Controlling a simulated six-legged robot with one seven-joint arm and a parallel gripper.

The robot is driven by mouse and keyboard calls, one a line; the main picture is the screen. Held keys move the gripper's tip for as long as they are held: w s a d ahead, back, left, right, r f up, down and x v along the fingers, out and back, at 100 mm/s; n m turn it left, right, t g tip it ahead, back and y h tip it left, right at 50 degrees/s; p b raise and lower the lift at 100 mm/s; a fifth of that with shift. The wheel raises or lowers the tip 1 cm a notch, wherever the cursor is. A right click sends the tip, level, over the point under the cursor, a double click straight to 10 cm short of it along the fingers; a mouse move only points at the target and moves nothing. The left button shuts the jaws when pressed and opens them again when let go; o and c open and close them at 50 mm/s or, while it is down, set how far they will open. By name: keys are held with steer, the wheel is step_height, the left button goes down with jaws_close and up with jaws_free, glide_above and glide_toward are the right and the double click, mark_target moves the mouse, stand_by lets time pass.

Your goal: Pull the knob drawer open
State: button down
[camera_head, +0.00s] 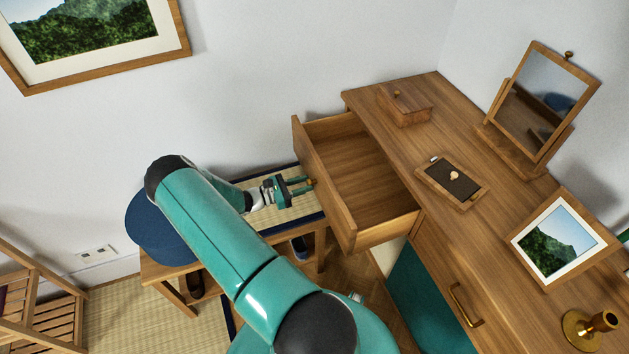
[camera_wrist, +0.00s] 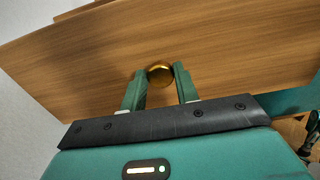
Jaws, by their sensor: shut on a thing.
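The knob drawer (camera_head: 358,235) is pulled well out of the wooden dresser (camera_head: 440,205). Its inside shows and looks empty. The drawer front also fills the upper part of the wrist view (camera_wrist: 230,60). A round brass knob (camera_wrist: 160,75) sits on that front. My gripper (camera_head: 306,184) reaches the front from the left, and its two green fingers are shut on the knob, one on each side in the wrist view (camera_wrist: 159,84).
A wooden box (camera_head: 404,106), a mirror (camera_head: 540,105), a small tray (camera_head: 450,183), a framed picture (camera_head: 556,238) and a brass candlestick (camera_head: 588,327) stand on the dresser. A bench (camera_head: 165,268) with a blue round cushion (camera_head: 155,232) is beneath my arm. A second drawer has a brass bar handle (camera_head: 464,304).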

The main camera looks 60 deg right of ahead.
steer(key=shift+w+a, duration=0.15)
steer(key=shift+a, duration=0.05)
steer(key=c, duration=1.1)
jaws_free()
steer(key=v, duration=1.3)
steer(key=shift+w+a, duration=0.25)
steer(key=shift+w, duration=0.05)
